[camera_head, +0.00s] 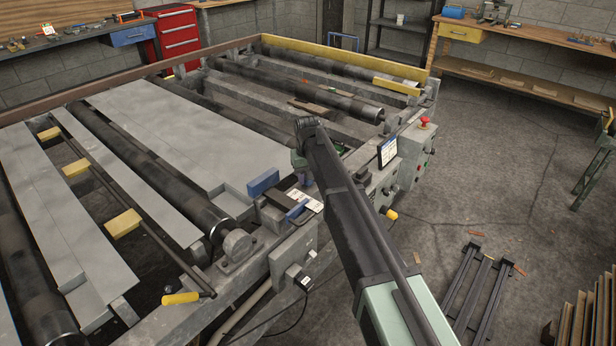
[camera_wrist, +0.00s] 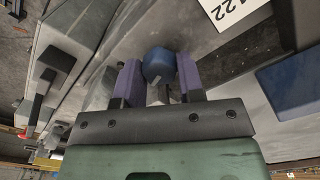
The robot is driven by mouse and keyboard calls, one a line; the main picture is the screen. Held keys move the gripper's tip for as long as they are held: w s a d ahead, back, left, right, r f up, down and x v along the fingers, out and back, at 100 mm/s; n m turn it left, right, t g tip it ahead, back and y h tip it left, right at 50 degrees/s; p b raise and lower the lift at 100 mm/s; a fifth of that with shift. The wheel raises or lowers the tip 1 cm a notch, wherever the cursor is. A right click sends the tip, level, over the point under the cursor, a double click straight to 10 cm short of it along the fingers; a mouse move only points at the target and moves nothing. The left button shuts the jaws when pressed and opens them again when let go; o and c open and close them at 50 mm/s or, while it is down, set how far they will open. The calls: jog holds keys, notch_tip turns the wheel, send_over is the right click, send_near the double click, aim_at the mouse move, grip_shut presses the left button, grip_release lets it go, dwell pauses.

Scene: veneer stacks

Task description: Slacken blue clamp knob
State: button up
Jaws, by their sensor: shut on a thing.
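The blue clamp knob (camera_wrist: 158,63) shows in the wrist view as a small faceted blue head. It sits between the two purple fingers of my gripper (camera_wrist: 159,78), which is shut on it. Part of the knob's lower side is hidden by the fingers, and a light stem shows just below it. In the head view my arm reaches to the machine's near edge; the arm hides the knob and most of the gripper there.
A white numbered card (camera_head: 305,200) lies on the frame beside a blue block (camera_head: 263,181). A control box with a red button (camera_head: 424,121) stands right of the arm. Grey veneer sheets (camera_head: 165,135) cover the left of the machine.

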jog(key=n, duration=1)
jog(key=shift+n, duration=2.1)
jog(key=o, duration=0.9)
